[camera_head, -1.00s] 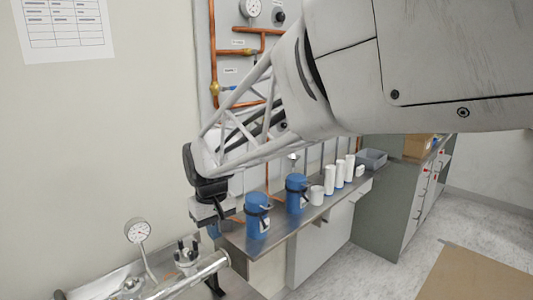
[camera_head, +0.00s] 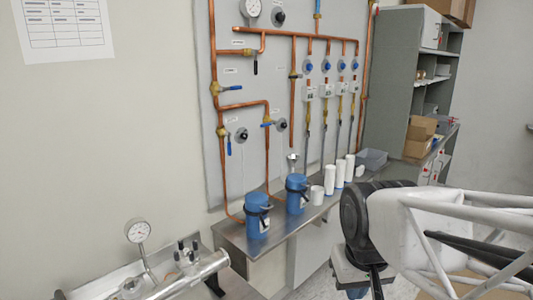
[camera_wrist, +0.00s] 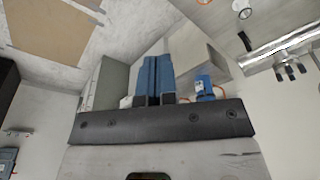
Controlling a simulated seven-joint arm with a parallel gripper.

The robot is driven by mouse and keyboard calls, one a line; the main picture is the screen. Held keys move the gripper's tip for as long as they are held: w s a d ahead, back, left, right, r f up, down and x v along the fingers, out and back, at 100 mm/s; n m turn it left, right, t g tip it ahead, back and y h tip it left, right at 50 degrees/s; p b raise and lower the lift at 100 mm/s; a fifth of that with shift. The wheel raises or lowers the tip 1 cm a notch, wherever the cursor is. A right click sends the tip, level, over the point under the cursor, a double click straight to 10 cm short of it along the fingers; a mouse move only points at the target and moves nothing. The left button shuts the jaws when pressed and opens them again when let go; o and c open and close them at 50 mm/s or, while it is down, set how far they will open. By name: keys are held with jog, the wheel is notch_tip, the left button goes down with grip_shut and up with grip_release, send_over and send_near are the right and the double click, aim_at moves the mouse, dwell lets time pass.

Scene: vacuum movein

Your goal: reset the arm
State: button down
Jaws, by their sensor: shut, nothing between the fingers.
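My gripper (camera_wrist: 152,78) shows in the wrist view with its two blue fingers pressed together and nothing between them. In the head view my arm is at the lower right, in front of the right part of the bench, with the gripper (camera_head: 361,290) pointing down near the bottom edge. Its fingertips are partly cut off there.
Two blue canisters (camera_head: 257,215) (camera_head: 296,194) and several white cylinders (camera_head: 329,178) stand on the metal bench (camera_head: 283,232). A panel of copper pipes (camera_head: 221,140) rises behind. A gauge (camera_head: 138,230) and metal tube (camera_head: 190,275) are at lower left. Grey shelving (camera_head: 396,90) stands at right.

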jog(key=shift+m, duration=0.6)
jog(key=s+d, duration=0.1)
jog(key=s+d+f, duration=0.1)
jog(key=s, duration=0.1)
jog(key=s+d, duration=0.1)
jog(key=shift+s+f, duration=0.3)
jog(key=shift+s, duration=0.1)
